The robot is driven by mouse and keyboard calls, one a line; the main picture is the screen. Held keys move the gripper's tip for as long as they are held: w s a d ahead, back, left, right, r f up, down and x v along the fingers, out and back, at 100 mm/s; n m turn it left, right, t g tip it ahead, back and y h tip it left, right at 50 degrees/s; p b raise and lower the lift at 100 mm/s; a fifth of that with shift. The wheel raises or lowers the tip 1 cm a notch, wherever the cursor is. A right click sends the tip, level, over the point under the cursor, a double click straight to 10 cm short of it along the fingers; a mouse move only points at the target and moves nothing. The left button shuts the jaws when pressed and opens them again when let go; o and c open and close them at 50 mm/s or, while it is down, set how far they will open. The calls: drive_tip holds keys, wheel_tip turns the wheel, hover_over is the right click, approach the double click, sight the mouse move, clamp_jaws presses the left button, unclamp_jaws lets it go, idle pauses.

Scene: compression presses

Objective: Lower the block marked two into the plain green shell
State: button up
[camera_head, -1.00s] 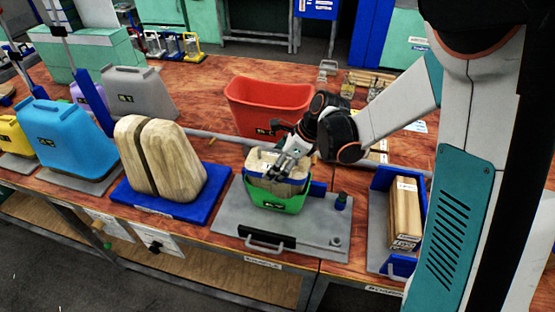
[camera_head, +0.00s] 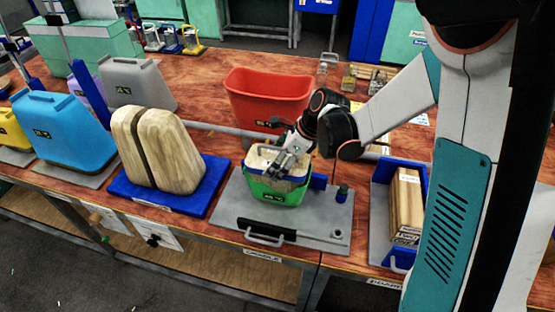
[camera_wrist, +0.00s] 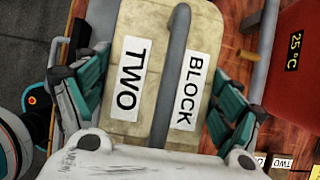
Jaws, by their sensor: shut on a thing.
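The plain green shell (camera_head: 272,192) stands on a grey plate. In the wrist view the block's top (camera_wrist: 145,25) carries the labels TWO and BLOCK on either side of a grey bar. My gripper (camera_head: 283,165) comes from above right and is shut on the block. The teal fingers also show on both sides of it in the wrist view (camera_wrist: 160,98). The block's lower part is hidden inside the shell.
A red bin (camera_head: 268,100) stands behind the shell. A split wooden form (camera_head: 157,155) on a blue base (camera_head: 150,198) is at left. A blue tray (camera_head: 382,190) with wooden pieces is at right. Blue and grey containers stand farther left.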

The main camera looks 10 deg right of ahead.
drive_tip(key=shift+f+b, duration=0.45)
drive_tip(key=shift+f, duration=0.05)
drive_tip(key=o, duration=2)
drive_tip(key=shift+c, duration=0.2)
drive_tip(key=v, duration=1.2)
drive_tip(key=shift+s, duration=0.1)
drive_tip(key=s+d+r+n+t+h, duration=0.2)
drive_tip(key=s+d+r+n, duration=0.1)
drive_tip(key=s+n, duration=0.6)
drive_tip(key=s+d+r+n+t+h, duration=0.3)
drive_tip(key=s+n, duration=0.7)
drive_tip(key=n, duration=0.3)
drive_tip(key=shift+h, duration=0.3)
